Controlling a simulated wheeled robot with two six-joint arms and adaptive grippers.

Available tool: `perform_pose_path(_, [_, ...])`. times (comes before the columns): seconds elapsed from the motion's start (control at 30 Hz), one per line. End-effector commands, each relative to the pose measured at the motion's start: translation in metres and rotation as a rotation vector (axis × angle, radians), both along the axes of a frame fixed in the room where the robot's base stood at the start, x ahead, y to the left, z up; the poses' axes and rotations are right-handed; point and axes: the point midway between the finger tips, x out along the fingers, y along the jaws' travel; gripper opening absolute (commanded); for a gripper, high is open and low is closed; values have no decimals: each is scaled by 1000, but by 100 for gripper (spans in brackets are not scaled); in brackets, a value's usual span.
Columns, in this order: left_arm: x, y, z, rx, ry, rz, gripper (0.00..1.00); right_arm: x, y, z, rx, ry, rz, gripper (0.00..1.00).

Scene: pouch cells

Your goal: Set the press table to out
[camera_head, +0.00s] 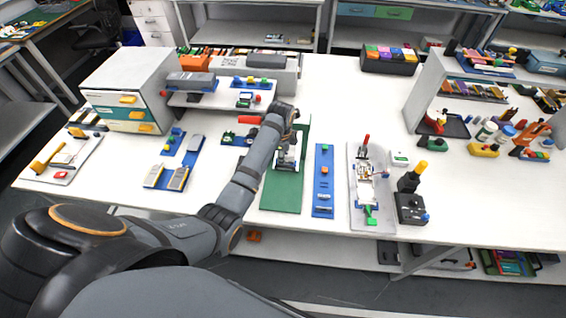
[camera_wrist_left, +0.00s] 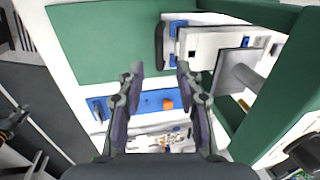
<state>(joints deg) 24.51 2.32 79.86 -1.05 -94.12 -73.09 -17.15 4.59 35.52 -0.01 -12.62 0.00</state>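The green press (camera_head: 283,192) stands mid-bench in the head view, its long green base plate running toward the front edge. The wrist view shows its bare green plate (camera_wrist_left: 105,45) and a white press table (camera_wrist_left: 200,45) with blue blocks. A dark upright bar (camera_wrist_left: 159,45) is at the table's near end. A grey part of the press (camera_wrist_left: 240,72) stands beside or over the table. My left gripper (camera_wrist_left: 158,72) is open and empty, its fingertips near the dark bar. In the head view my left wrist hides part of the press. My right gripper is out of view.
A blue strip (camera_head: 323,180) with small parts lies right of the press, then a white tray (camera_head: 356,205) and a black device (camera_head: 410,205). A shelf stand (camera_head: 215,98) is to the left. The bench's right front is clear.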

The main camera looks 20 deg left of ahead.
Motion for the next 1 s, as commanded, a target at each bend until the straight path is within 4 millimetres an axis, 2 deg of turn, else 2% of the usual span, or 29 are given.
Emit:
perform_pose_path(0.17, [1,0,-6,1,2,-3,35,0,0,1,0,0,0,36])
perform_pose_path(0.5, [11,4,-62,0,1,-1,35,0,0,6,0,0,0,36])
perform_pose_path(0.6, [12,4,-71,0,1,-1,35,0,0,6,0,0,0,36])
perform_pose_path(0.87, [13,4,-74,0,-2,-1,35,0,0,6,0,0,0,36])
perform_pose_path(0.9, [13,4,-74,0,-2,-1,34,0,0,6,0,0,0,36])
perform_pose_path(1.0, [13,4,-74,1,-2,-1,20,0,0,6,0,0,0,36])
